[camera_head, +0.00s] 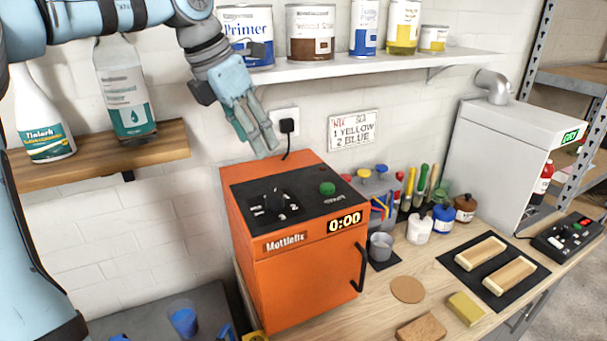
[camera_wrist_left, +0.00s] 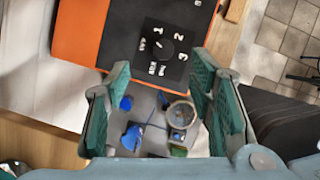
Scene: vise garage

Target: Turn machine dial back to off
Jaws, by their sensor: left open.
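The orange machine (camera_head: 305,265) stands on the workbench with a black top panel. The black dial (camera_head: 276,199) is on the left part of that panel, with white markings around it. The dial also shows in the left wrist view (camera_wrist_left: 168,47), beyond the fingertips; which mark it points at is too small to tell. My left gripper (camera_head: 260,147) is open and empty, in the air above and behind the machine's back edge, apart from the dial. Its two fingers frame the left wrist view (camera_wrist_left: 160,72). My right gripper is not in view.
A green button (camera_head: 327,188) and a red light share the panel. A shelf of paint cans (camera_head: 380,63) hangs above right, a wooden shelf (camera_head: 110,165) with bottles at left. A plug and cable (camera_head: 287,128) are behind the machine. The air above the panel is clear.

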